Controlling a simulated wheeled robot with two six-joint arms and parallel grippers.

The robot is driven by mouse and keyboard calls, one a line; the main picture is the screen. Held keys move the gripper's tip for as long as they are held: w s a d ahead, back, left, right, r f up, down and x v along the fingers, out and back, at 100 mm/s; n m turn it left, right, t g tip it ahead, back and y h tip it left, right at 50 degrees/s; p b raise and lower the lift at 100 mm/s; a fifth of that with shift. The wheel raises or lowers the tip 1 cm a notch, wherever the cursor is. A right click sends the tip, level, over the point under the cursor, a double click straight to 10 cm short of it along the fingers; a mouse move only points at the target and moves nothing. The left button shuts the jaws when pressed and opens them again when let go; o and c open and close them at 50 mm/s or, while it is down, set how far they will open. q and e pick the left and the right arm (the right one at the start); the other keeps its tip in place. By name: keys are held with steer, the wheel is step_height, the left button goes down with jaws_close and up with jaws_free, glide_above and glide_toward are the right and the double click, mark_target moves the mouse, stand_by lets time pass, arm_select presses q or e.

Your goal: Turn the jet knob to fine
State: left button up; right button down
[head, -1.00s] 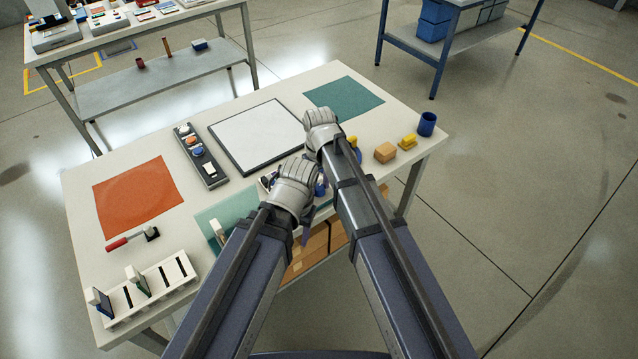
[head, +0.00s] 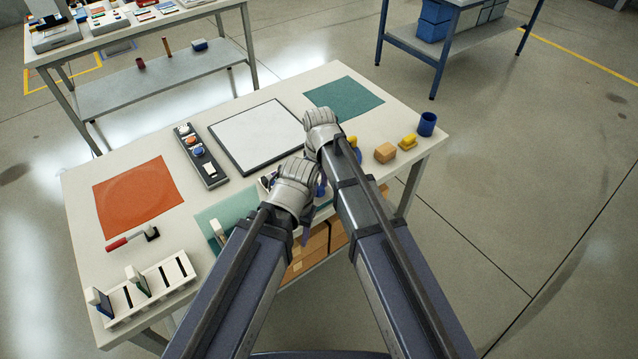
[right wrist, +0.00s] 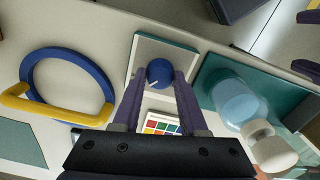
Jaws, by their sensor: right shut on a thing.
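In the right wrist view, a round blue knob (right wrist: 160,72) with a white pointer line sits on a pale panel with a teal edge (right wrist: 178,49). The two purple fingers of my right gripper (right wrist: 160,82) are closed on the knob's sides. The pointer line shows toward the lower side of the knob in that view. No readable scale marks show. In the head view, my two hands and forearms cover most of the panel. My left gripper (head: 303,232) is low near the table's front edge, its jaws mostly hidden by its own arm.
Beside the panel are a blue ring (right wrist: 107,84) with a yellow handle, a colour chart (right wrist: 161,124) and a translucent blue bottle (right wrist: 240,101). On the table (head: 232,95) stand a button strip (head: 201,157), a slotted white rack (head: 150,292) and a blue cup (head: 427,124).

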steer(key=n, duration=0.4)
steer(key=shift+n, duration=0.3)
steer(key=n, duration=1)
steer(key=shift+n, duration=2.7)
steer(key=shift+c, duration=2.2)
jaws_free()
